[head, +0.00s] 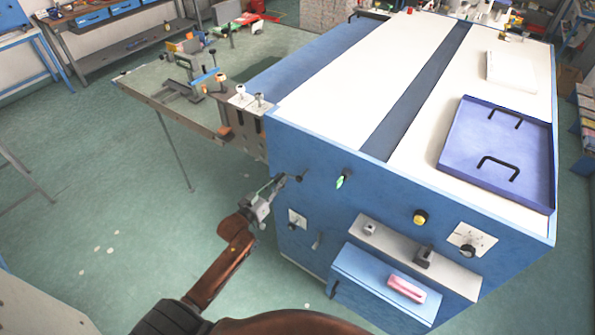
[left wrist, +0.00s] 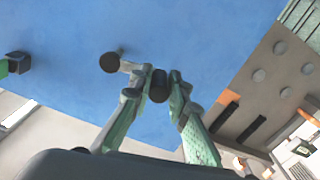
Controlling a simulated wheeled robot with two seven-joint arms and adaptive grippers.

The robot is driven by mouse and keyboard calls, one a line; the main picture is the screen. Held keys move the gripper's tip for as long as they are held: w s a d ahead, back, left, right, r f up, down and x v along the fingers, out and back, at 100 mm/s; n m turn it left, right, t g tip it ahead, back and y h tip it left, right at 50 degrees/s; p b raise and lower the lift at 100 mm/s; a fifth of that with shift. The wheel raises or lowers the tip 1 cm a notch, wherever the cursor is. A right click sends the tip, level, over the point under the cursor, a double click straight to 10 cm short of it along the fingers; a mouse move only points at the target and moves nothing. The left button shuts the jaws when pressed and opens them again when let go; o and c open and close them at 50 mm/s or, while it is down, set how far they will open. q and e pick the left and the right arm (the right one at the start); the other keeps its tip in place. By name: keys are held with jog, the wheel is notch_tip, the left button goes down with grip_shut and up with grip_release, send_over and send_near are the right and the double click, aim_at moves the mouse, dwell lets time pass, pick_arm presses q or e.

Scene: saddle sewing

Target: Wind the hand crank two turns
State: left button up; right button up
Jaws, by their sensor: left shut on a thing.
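The hand crank is on the blue front panel of the machine (head: 310,215). In the left wrist view its dark round hub (left wrist: 109,62) shows, with a short grey arm running right to a dark handle (left wrist: 158,85). My left gripper (left wrist: 159,88) is shut on this handle, one green-padded finger on each side. In the head view my left gripper (head: 276,184) reaches the panel's left part, just left of the crank's dark hub (head: 300,177); the fingers mostly hide the handle. My right gripper is not in view.
A green-and-black knob (head: 342,180) sits right of the crank, with a yellow button (head: 420,217) further right. A blue drawer box (head: 380,285) juts out below. A grey slotted plate (head: 245,110) and side table stand left. The floor left is mostly clear.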

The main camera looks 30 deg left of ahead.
pick_arm(q)
jog(key=shift+d+f+b, duration=0.2)
jog(key=shift+f+b, duration=0.1)
jog(key=shift+f, duration=0.65)
jog(key=shift+d+f, duration=0.5)
jog(key=shift+f, duration=0.25)
jog(key=shift+s+d+f, duration=0.1)
jog(key=shift+d+f, duration=0.45)
jog(key=shift+d, duration=0.05)
